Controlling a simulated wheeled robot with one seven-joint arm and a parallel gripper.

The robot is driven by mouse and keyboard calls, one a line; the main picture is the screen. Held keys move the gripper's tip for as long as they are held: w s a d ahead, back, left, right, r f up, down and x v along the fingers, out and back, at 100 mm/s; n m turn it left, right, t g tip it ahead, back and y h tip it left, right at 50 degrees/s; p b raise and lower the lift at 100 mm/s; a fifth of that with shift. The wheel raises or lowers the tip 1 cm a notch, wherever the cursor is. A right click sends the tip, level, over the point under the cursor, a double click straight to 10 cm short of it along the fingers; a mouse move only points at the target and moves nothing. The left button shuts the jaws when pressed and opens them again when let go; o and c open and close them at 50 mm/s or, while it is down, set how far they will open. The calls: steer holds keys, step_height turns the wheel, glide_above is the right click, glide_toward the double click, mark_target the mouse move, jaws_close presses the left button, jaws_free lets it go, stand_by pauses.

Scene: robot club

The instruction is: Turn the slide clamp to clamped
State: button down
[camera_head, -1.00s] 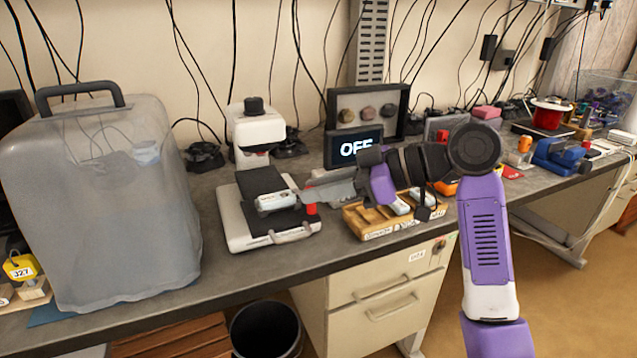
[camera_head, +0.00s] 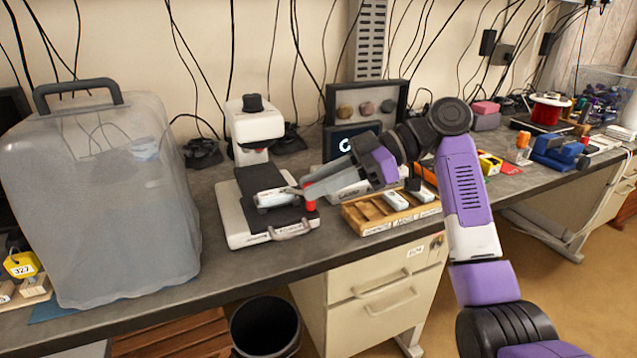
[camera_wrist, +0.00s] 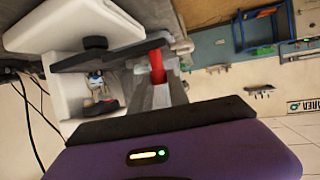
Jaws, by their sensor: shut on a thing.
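A white microscope-like device (camera_head: 250,131) stands on the bench, with a black stage (camera_head: 249,180) and a pale base. The slide clamp's red handle (camera_head: 310,205) stands at the right side of the stage. A small light-grey piece (camera_head: 272,198) lies on the stage beside it. My gripper (camera_head: 309,188) reaches in from the right at the red handle. In the wrist view, the red handle (camera_wrist: 157,66) sits between the two grey fingers of my gripper (camera_wrist: 158,88), which are shut on it. The fingers hide part of the handle and the clamp's pivot.
A wooden tray (camera_head: 372,218) with pale blocks lies right of the device, under my arm. A display (camera_head: 344,146) behind is partly covered by my arm. A large translucent case (camera_head: 95,210) stands at left. A silver front handle (camera_head: 292,230) is on the device base.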

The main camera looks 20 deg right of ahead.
steer(key=c, duration=1.3)
jaws_free()
steer(key=shift+o, duration=0.2)
steer(key=v, duration=0.7)
steer(key=shift+d, duration=0.3)
